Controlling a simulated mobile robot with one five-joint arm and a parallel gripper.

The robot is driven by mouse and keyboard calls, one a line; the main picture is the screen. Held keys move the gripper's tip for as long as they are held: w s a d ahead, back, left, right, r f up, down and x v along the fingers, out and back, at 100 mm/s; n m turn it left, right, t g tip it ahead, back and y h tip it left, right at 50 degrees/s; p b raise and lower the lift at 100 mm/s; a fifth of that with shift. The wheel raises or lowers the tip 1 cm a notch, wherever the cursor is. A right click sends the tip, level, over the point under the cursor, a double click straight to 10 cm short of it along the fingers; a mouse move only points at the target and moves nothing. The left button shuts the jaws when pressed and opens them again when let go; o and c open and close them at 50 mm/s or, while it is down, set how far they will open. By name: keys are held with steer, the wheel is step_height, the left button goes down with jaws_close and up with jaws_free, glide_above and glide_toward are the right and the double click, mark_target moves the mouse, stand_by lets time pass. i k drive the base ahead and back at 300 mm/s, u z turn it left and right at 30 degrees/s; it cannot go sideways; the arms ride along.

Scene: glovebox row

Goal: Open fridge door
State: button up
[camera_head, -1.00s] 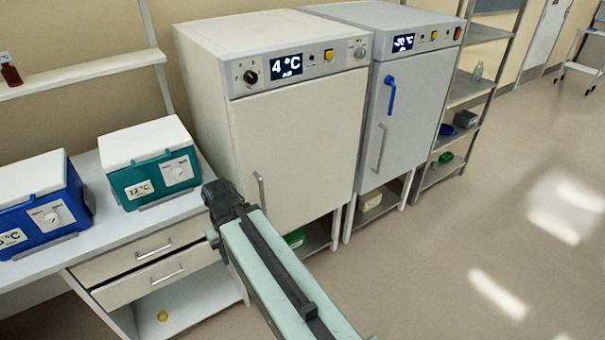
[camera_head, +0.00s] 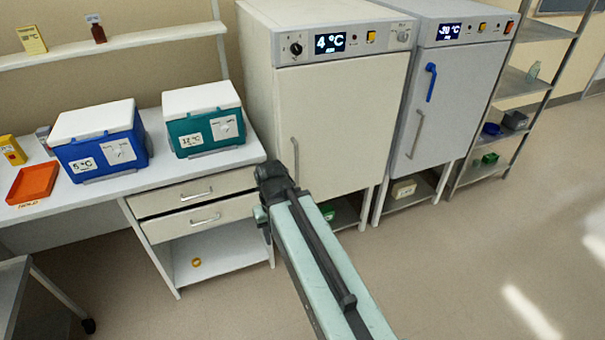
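The fridge (camera_head: 335,130) is the cream cabinet with a display reading 4 °C, and its door is shut. Its vertical metal handle (camera_head: 295,158) is on the left side of the door, low down. A grey cabinet (camera_head: 455,100) showing a minus temperature stands to its right, also shut, with a blue lever and a metal handle. My arm reaches up from the bottom, and my gripper (camera_head: 268,172) at its end appears in front of the fridge's lower left corner, left of and below the handle. Its fingers are too dark and small to tell open from shut.
A metal shelf rack (camera_head: 515,110) stands at the right. Floor at the right is clear.

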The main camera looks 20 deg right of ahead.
mark_target(335, 118)
steer(key=u, duration=0.85)
steer(key=i, duration=0.45)
steer(key=z, duration=0.1)
